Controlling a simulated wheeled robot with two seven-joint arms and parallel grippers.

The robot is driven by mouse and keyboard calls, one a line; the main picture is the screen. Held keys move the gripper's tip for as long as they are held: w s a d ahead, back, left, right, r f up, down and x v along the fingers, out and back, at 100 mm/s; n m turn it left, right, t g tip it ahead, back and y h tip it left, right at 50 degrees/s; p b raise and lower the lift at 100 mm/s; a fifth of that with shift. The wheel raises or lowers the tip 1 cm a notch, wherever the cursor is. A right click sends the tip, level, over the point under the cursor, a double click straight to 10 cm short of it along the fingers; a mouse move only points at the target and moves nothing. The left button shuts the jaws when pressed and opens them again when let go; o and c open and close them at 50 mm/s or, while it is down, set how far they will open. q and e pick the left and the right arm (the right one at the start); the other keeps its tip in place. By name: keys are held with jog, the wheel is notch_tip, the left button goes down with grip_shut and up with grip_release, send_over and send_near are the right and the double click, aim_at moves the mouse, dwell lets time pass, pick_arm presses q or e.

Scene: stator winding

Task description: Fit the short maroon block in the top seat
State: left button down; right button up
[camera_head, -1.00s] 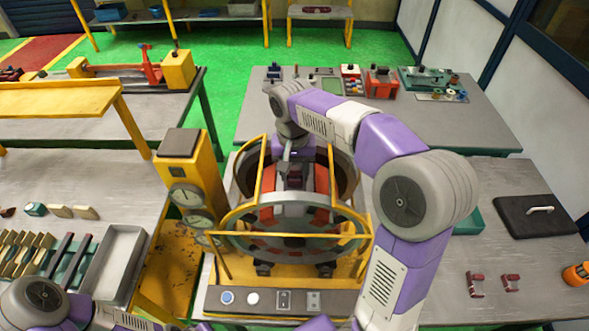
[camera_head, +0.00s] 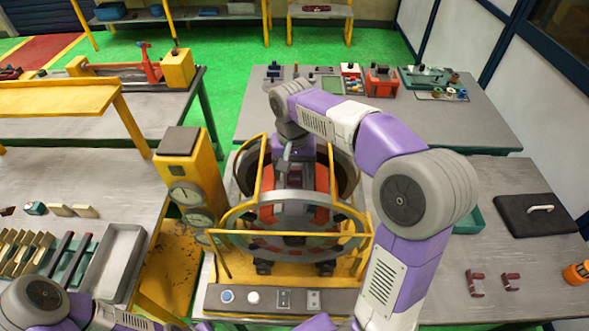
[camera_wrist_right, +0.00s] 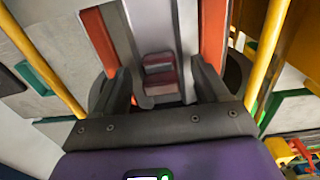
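A maroon block (camera_wrist_right: 160,77) with two raised lobes shows in the right wrist view, between the grey walls of a slot in the stator. My right gripper (camera_wrist_right: 161,88) straddles it. Its dark fingers stand apart on either side, with narrow gaps seeming to separate them from the block. In the head view my right gripper (camera_head: 302,160) points down into the upper part of the ring-shaped stator (camera_head: 290,222), and hides the seat there. My left arm shows only at the lower left corner; its gripper is out of view.
Yellow guard bars (camera_head: 262,165) rise close around my right gripper. Two maroon pieces (camera_head: 475,283) (camera_head: 511,282) lie on the right table, near a black plate with a handle (camera_head: 538,214). A gauge post (camera_head: 188,185) stands left of the stator.

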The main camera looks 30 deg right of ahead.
aim_at(294, 170)
jog(key=shift+r, duration=0.1)
notch_tip(294, 170, up, 7)
jog(key=shift+a+r+p, duration=0.1)
jog(key=shift+r+p, duration=0.1)
jog(key=shift+p, duration=0.1)
jog(key=shift+f, duration=0.1)
dwell(0.5)
